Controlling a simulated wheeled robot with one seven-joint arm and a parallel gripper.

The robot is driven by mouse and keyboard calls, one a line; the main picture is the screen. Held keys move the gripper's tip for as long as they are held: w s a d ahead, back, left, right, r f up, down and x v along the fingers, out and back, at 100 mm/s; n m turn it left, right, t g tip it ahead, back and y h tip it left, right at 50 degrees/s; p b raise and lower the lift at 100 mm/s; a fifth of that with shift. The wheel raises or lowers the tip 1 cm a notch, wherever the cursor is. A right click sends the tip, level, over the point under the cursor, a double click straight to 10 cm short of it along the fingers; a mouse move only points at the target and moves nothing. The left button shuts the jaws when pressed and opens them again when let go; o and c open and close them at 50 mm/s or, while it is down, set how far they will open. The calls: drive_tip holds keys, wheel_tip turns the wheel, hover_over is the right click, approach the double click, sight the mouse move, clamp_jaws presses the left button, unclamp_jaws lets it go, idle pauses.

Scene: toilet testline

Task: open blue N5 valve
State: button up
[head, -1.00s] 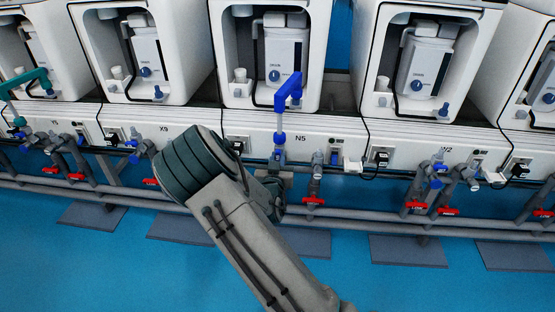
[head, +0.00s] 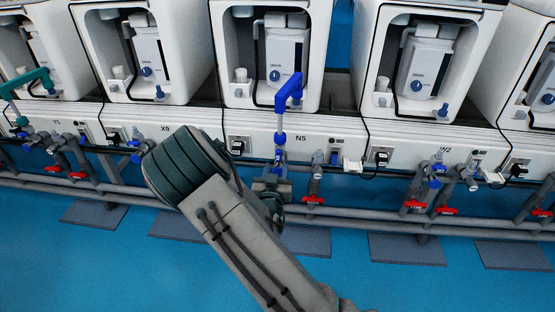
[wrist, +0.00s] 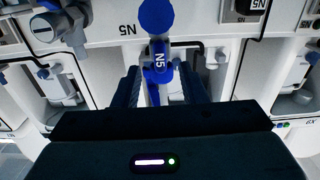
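The blue N5 valve (head: 280,140) stands upright in front of the white panel labelled N5, below a blue elbow pipe (head: 288,92). In the wrist view the valve (wrist: 158,64) shows its N5 tag, with a round blue end above it. My gripper (head: 276,180) is just below the valve in the head view. In the wrist view its two dark fingers (wrist: 160,92) stand apart, one on either side of the blue part. I cannot tell whether they touch it. The lower end of the valve is partly hidden by my gripper.
A grey valve with a red handle (head: 313,200) is close on the right. Grey pipes (head: 350,220) run along the front of the row. The W2 valves (head: 436,180) are further right, the X9 fittings (head: 137,148) further left.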

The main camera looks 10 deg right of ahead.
drive_tip(key=p+v, duration=0.1)
drive_tip(key=v, duration=0.7)
drive_tip(key=shift+s, duration=0.3)
drive_tip(key=shift+r+p, duration=0.2)
drive_tip(key=shift+p, duration=0.1)
drive_tip(key=s+r+g+y+p, duration=0.2)
drive_tip(key=r+g+p, duration=0.1)
drive_tip(key=r+p, duration=0.5)
drive_tip(key=s+a+r+g+y+p, duration=0.15)
drive_tip(key=r+g+p, duration=0.35)
drive_tip(key=r, duration=0.5)
drive_tip(key=s+r+g+y+p, duration=0.2)
drive_tip(key=r+y+p, duration=0.1)
drive_tip(key=r+p, duration=0.65)
drive_tip(key=s+d+r+n+g+p, duration=0.1)
drive_tip(key=s+d+r+g+p, duration=0.1)
drive_tip(key=s+r+p, duration=0.3)
drive_tip(key=s+d+r+n+g+p, duration=0.2)
drive_tip(key=s+d+r+p, duration=0.2)
drive_tip(key=s+r, duration=0.8)
wheel_tip(320, 180, up, 5)
drive_tip(key=shift+d+r+h+p, duration=0.15)
drive_tip(key=shift+h+p, duration=0.3)
drive_tip(key=shift+p, duration=0.75)
